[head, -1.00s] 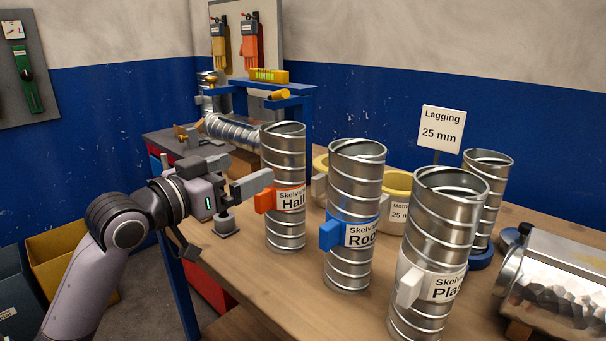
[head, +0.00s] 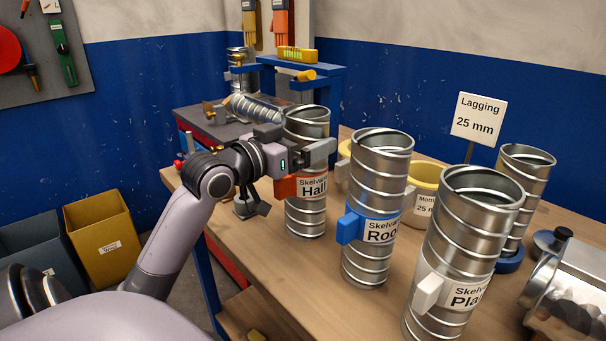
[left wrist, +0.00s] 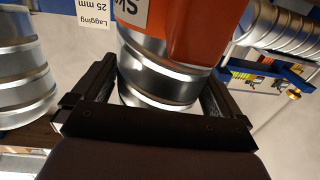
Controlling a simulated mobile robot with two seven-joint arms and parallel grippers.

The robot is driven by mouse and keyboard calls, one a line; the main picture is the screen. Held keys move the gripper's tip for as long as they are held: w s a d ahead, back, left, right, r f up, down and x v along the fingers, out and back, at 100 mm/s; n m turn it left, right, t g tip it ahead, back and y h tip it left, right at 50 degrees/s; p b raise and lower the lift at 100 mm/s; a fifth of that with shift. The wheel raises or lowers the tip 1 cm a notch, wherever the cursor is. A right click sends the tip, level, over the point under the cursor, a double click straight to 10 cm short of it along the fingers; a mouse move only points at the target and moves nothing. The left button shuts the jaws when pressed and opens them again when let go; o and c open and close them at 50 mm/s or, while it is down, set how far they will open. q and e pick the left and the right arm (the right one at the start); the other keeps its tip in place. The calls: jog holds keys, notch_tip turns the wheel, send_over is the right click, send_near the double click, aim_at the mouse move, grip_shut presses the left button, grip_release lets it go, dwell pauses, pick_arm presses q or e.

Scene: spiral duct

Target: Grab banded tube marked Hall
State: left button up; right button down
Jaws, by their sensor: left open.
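The banded metal tube marked Hall (head: 306,217) stands upright at the table's left edge, with a white label and an orange tab (head: 286,188). My left gripper (head: 292,178) is open at its upper part, one finger crossing in front of the tube above the label. In the left wrist view the tube (left wrist: 158,88) shows between the two spread fingers, with the orange tab (left wrist: 205,30) large in front. Whether the fingers touch it cannot be told. My right gripper is not in view.
A tube with a blue tab (head: 366,263) and one with a white tab (head: 430,312) stand to the right. Another tube (head: 526,165) stands behind them, near a yellow-rimmed pot (head: 425,178) and the Lagging sign (head: 478,118). A small grey stand (head: 245,206) is left of the Hall tube.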

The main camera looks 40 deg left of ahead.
pick_arm(q)
jog(key=shift+w, duration=0.1)
jog(key=c, duration=1.3)
jog(key=shift+r, duration=0.15)
jog(key=shift+c, duration=0.2)
